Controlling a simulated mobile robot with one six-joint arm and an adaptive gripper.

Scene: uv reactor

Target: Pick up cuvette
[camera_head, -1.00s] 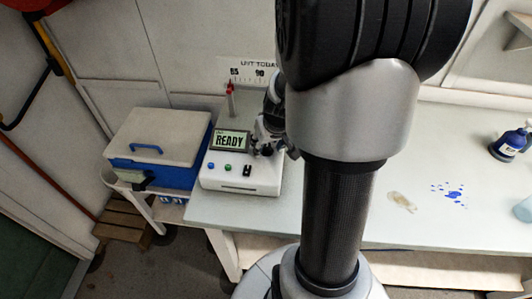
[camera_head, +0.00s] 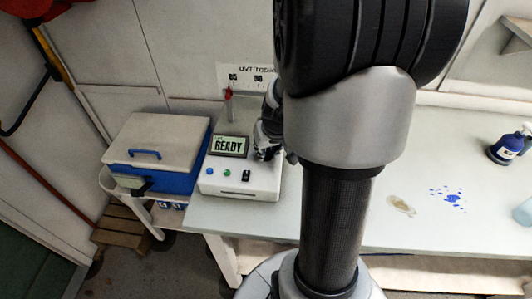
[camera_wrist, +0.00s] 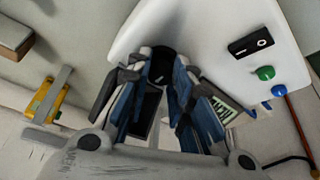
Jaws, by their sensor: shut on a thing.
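The white UV device (camera_head: 240,186) stands on the bench with its screen (camera_head: 229,146) reading READY. My gripper (camera_head: 265,153) is at the right of the screen, low over the top of the device. In the wrist view my gripper (camera_wrist: 164,72) has its fingers closed together at the tips, beside a dark round opening (camera_wrist: 160,58) in the white housing. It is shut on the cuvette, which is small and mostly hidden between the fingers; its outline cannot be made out.
A blue cooler box (camera_head: 155,155) with a white lid stands left of the device. A red-topped stand (camera_head: 229,103) rises behind the screen. Blue spots (camera_head: 448,198) and a brown stain (camera_head: 401,205) mark the bench, with a blue bottle (camera_head: 507,148) at right.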

